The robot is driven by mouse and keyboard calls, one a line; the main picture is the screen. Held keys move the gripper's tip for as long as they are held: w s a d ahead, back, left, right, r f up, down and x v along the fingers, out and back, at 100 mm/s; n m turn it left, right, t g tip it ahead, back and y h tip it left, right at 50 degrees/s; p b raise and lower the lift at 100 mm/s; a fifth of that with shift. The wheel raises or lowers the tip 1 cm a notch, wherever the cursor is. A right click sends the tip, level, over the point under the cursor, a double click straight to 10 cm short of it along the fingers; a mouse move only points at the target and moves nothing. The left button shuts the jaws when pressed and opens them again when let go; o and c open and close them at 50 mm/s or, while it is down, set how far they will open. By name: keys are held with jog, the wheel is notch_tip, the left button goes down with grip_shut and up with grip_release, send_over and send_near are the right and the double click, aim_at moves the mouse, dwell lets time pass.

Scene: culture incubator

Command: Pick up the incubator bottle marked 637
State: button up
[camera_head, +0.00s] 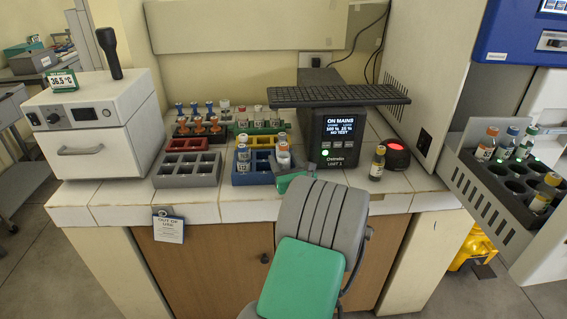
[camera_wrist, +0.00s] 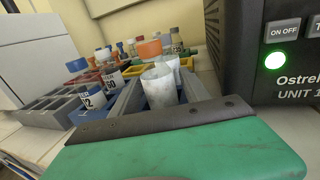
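Small capped bottles with white labels stand in racks on the bench, and I cannot read 637 on any of them. An orange-capped bottle (camera_head: 283,157) stands at the right of the blue rack (camera_head: 252,178); it also shows in the wrist view (camera_wrist: 158,86), its label turned away. My gripper (camera_head: 291,180) is low at that rack's right end, close to this bottle. In the wrist view its green and dark body fills the foreground, and grey finger-like parts lie beside the bottle. Whether they touch it is unclear.
The display unit (camera_head: 335,140) stands close right of my gripper, a keyboard (camera_head: 338,95) on top. A lone bottle (camera_head: 377,163) and a round red-lit device (camera_head: 396,153) stand farther right. An incubator drawer (camera_head: 500,205) with several bottles is pulled out. An empty grey rack (camera_head: 187,181) lies left.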

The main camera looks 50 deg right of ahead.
grip_shut()
dwell(0.3)
